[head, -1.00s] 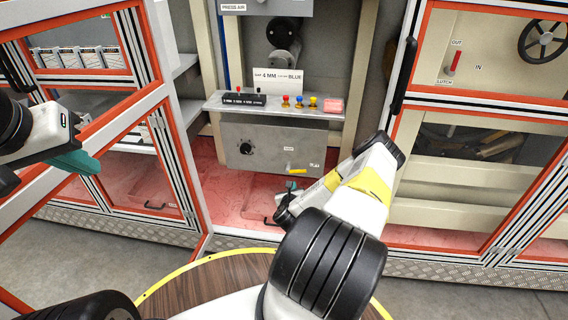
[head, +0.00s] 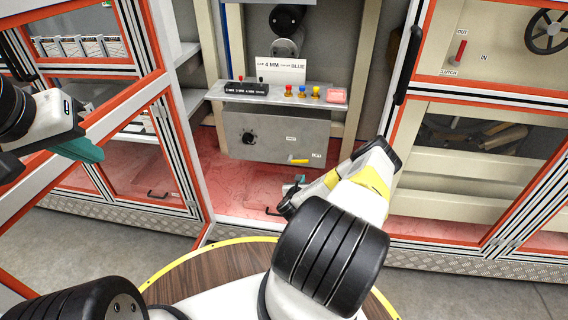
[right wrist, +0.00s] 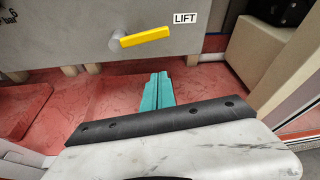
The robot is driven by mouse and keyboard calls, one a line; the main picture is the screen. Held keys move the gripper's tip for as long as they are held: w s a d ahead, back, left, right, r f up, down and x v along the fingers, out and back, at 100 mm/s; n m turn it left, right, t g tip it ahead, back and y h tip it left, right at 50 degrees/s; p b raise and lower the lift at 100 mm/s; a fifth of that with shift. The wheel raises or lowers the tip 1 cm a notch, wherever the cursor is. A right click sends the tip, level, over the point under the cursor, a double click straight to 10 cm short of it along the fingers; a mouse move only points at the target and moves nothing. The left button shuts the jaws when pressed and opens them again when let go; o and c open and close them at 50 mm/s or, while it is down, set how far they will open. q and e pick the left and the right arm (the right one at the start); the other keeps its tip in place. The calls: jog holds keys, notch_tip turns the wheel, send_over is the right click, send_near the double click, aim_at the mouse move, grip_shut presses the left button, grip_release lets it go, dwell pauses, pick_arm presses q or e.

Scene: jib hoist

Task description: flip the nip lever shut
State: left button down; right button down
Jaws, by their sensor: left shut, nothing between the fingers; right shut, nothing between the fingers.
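A short yellow lever (head: 299,161) sits near the lower right of the grey panel under the shelf. It points nearly level, tilted slightly up to the right in the right wrist view (right wrist: 140,38), from a round pivot at its left end. A LIFT label (right wrist: 185,18) is to its right. My right gripper (head: 298,181) is just below the lever in the head view. Its teal fingers (right wrist: 157,92) are together and empty, apart from the lever in the wrist view. My left gripper (head: 82,149) is shut and empty at the far left, by the open door frame.
A shelf (head: 215,95) with colored knobs projects above the grey panel (head: 270,140). A black knob (head: 248,137) is on the panel's left. Orange-edged doors flank the bay. A red floor (head: 235,190) lies below. A round wooden top (head: 200,285) is in front.

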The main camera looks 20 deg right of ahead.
jog(key=shift+w+d+r, duration=0.35)
jog(key=shift+w+r, duration=0.05)
jog(key=shift+w, duration=0.25)
jog(key=shift+w+d+r, duration=0.3)
jog(key=shift+w+r, duration=0.1)
jog(key=shift+w, duration=0.3)
jog(key=shift+w+d+r, duration=0.35)
jog(key=shift+w+r, duration=0.05)
jog(key=shift+w, duration=0.25)
